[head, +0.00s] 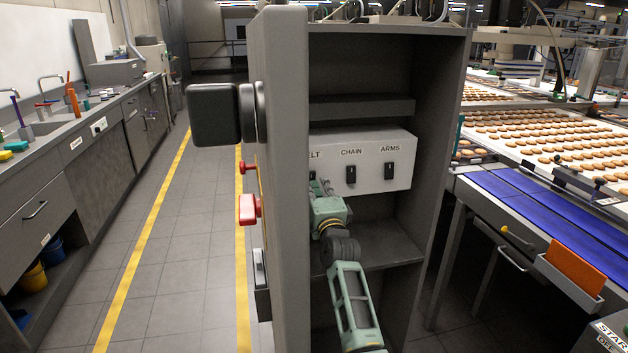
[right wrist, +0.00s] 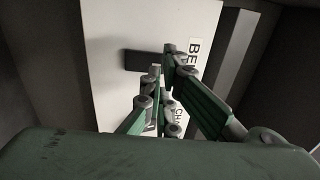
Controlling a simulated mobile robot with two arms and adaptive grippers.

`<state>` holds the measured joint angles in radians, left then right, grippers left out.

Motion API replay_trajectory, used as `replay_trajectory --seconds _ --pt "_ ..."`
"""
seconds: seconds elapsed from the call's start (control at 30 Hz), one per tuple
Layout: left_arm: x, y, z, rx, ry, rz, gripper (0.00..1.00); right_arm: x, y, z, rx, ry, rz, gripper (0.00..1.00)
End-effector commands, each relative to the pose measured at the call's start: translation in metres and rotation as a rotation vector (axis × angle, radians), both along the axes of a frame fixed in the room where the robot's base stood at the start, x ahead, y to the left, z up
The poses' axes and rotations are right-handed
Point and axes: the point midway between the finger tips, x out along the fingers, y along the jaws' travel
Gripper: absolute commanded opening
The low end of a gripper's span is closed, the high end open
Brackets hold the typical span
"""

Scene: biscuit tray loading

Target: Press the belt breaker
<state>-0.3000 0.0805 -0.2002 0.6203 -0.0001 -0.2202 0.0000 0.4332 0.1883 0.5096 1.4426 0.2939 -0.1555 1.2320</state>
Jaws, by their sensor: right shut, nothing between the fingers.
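The white breaker panel (head: 375,145) sits inside the open grey cabinet, with labels reading CHAIN, ARMS and a partly covered "ELT". The black chain breaker (head: 351,174) and arms breaker (head: 390,172) show below their labels. My right gripper (head: 322,188) is inside the cabinet in front of the panel's left part, shut and empty. In the right wrist view its fingertips (right wrist: 164,67) are at the breaker's right end; I cannot tell whether they touch. My left gripper is not in view.
A shelf (head: 375,245) lies below the panel. A blue conveyor (head: 530,205) is at right, a counter (head: 75,125) at left.

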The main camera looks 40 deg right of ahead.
Motion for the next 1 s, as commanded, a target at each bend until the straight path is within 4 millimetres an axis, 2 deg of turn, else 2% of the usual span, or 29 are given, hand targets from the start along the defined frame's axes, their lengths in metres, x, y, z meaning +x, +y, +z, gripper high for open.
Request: replay_trajectory --seconds 0.23,0.67,0.77,0.93,1.0 --pt "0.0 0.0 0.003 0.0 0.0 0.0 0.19 0.018 -0.01 0.004 -0.002 0.001 -0.001 0.0" --pt "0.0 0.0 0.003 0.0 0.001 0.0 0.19 0.02 -0.011 0.005 -0.001 0.0 -0.001 0.0" --pt "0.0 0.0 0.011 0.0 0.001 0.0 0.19 0.021 -0.012 0.009 0.006 0.012 -0.002 0.0" --pt "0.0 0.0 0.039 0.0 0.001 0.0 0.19 0.026 -0.015 0.018 0.037 0.064 -0.003 0.0" --pt "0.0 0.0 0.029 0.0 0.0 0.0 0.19 0.026 -0.015 0.007 0.034 0.066 -0.003 0.0"
